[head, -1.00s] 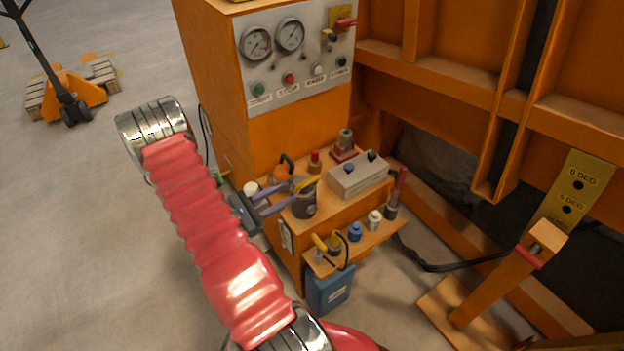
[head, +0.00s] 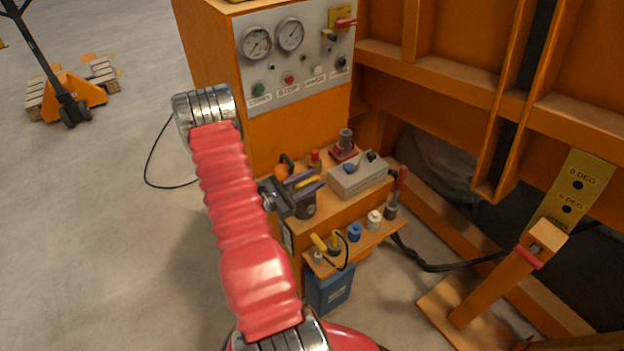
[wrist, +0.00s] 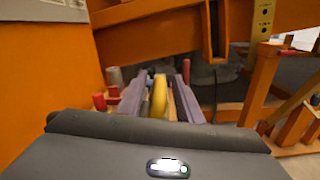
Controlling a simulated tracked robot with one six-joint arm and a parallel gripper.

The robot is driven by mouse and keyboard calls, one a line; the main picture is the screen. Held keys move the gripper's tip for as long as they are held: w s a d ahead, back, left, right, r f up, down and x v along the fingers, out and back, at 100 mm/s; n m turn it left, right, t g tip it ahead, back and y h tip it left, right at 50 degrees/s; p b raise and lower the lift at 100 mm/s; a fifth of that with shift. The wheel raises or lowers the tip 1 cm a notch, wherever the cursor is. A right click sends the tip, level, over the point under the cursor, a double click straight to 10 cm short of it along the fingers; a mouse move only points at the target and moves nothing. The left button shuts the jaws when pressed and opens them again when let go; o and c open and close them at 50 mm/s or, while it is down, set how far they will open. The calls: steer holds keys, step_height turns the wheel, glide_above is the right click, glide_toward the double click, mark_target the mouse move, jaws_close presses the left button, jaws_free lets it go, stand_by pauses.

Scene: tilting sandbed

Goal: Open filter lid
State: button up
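The filter seems to be the dark grey round canister (head: 306,206) at the left front of the orange ledge, with a yellow bar or lever on top (head: 303,182). My gripper (head: 306,181) reaches over it from the left with its purple fingers. In the wrist view, the yellow part (wrist: 159,98) lies between the two fingers (wrist: 160,92), with gaps on both sides. The fingers are apart, and I see no clear contact. The lid's edge and much of the canister top are hidden by my gripper.
A grey box with knobs (head: 358,178) stands just right of the canister. A red-based fitting (head: 345,146) is behind it. A lower shelf holds a blue bottle (head: 355,232) and a white one (head: 374,220). The orange gauge cabinet (head: 290,140) rises behind.

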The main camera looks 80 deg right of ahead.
steer(key=shift+c, duration=0.6)
jaws_close()
steer(key=shift+d, duration=0.15)
